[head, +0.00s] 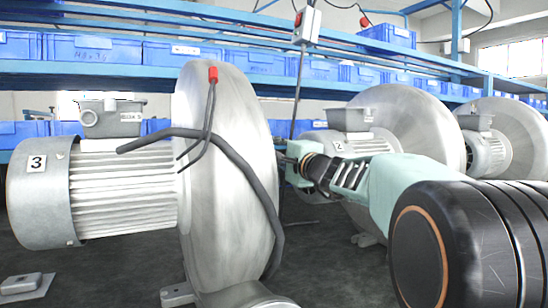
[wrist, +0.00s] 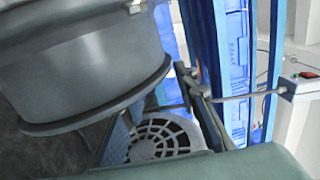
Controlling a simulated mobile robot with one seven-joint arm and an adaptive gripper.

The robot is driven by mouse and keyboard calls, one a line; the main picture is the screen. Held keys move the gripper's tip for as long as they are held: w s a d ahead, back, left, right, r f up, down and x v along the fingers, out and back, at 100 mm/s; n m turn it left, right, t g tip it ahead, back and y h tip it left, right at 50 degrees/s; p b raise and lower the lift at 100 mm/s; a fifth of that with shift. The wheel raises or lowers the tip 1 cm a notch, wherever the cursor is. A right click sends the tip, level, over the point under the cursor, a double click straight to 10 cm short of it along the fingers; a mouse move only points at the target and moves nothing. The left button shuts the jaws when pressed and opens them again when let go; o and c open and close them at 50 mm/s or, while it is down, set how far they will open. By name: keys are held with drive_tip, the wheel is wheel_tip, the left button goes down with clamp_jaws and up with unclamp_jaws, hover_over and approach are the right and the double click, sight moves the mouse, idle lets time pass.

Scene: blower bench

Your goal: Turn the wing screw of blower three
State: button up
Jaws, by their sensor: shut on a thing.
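Blower three has a grey motor with a label 3 (head: 37,162) and a large round metal housing (head: 225,130), at the left of the head view. My gripper (head: 283,160) is at the right edge of that housing, its fingers pointing left. In the wrist view my dark gripper fingers (wrist: 205,112) show, partly covered by my pale green wrist. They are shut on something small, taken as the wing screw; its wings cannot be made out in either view. A grey rounded body (wrist: 85,60) fills the upper left of the wrist view.
A dark hose (head: 235,155) and a red-tipped cable (head: 212,75) drape over blower three. Blower two (head: 390,110) and another blower (head: 505,135) stand behind my arm. A switch box (head: 307,25) hangs above. Blue bins (head: 95,50) line the shelves. A round grille (wrist: 155,140) shows in the wrist view.

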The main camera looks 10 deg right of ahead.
drive_tip(key=shift+w+f+t+y, duration=0.1)
drive_tip(key=shift+f+t+y, duration=0.15)
drive_tip(key=shift+t, duration=0.55)
drive_tip(key=shift+f+t+y, duration=0.15)
drive_tip(key=shift+t+y, duration=0.1)
drive_tip(key=shift+t, duration=1.15)
drive_tip(key=o, duration=1.2)
drive_tip(key=v, duration=1.2)
